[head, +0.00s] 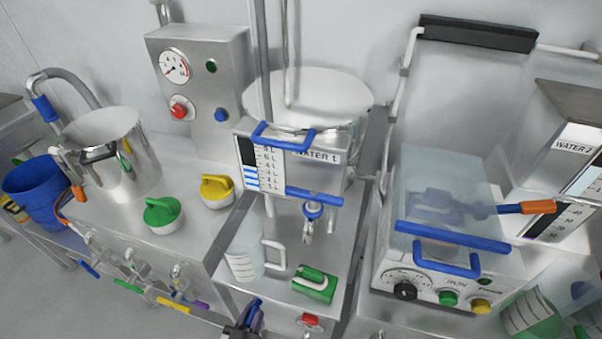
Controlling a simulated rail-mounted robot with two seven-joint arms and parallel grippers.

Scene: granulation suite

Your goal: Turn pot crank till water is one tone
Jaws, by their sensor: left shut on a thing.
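A steel pot (122,165) stands at the left on the steel bench, with a dark bracket at its rim. An orange-ended handle (77,192) sits low beside the pot's left side; I cannot tell if it is the crank. The water inside the pot and its tone cannot be made out. My left gripper (246,316) is at the bottom edge, partly cut off, in front of the bench and well right of the pot. It is shut on a dark blue part that I cannot identify. My right gripper is not in view.
A blue bucket (34,193) stands left of the pot. A tank labelled WATER 1 (318,155) stands behind. Coloured valves line the bench front.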

